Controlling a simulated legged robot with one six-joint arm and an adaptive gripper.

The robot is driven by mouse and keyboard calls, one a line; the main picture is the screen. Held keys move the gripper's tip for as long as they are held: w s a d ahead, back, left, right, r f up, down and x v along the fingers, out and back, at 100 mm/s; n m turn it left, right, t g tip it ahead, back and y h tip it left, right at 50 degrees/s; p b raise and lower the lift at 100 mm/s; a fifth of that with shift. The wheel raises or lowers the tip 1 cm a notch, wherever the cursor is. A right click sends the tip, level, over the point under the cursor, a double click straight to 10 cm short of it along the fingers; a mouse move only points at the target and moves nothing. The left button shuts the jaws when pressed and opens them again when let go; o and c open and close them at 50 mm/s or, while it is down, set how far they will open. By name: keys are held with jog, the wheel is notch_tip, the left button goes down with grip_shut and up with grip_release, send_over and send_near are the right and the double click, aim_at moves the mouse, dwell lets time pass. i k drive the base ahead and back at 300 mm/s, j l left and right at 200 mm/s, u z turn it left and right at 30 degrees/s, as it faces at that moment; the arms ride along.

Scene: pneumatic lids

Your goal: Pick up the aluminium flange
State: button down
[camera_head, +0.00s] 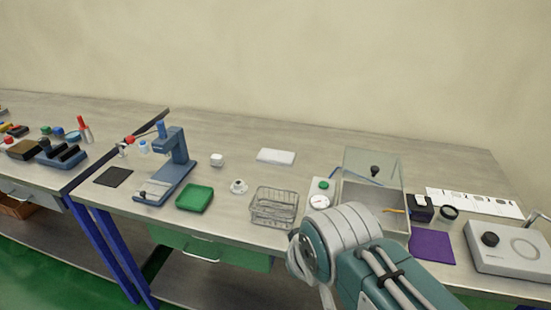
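A small, round, silver-grey piece with a raised middle, which looks like the aluminium flange (239,186), lies on the grey workbench between the green tray (195,198) and the wire basket (274,206). It stands apart from both. My arm's teal and grey links show at the bottom, right of the flange and in front of the bench. My gripper itself cannot be made out; the end of the arm is hidden or outside the picture.
A blue press (170,165) stands left of the green tray. Right of the basket are a gauge box (320,195) and a box with a raised clear lid (370,165). A white block (217,160) and white pad (276,156) lie behind. Bare bench surrounds the flange.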

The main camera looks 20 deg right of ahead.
aim_at(239, 187)
jog(key=z, duration=0.5)
jog(key=i+j+z, duration=0.25)
jog(key=j+z, duration=0.25)
jog(key=j, duration=0.15)
jog(key=j+z, duration=0.2)
jog(key=j, duration=0.15)
jog(key=i+j, duration=0.1)
jog(key=j, duration=0.35)
jog(key=i+j, duration=0.1)
jog(key=j, duration=0.4)
